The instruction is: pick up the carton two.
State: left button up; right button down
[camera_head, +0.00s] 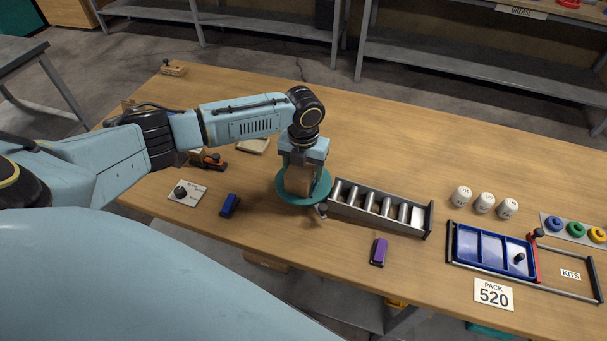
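A brown carton (297,182) stands on a round teal pad (319,190) near the middle of the table. No label that would name it carton two can be read. My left gripper (300,168) points down from the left arm, directly over the carton, and its body covers the carton's top. The fingers cannot be made out, so I cannot tell whether they grip the carton. My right gripper is not in view.
A metal roller rack (378,207) stands right beside the pad. A blue block (229,205) and a purple block (379,252) lie nearer. Three white canisters (484,202) and a blue compartment tray (491,251) are at the right. The table's far middle is clear.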

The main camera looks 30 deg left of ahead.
pick_arm(q)
jog(key=c, duration=0.5)
jog(key=shift+r, duration=0.1)
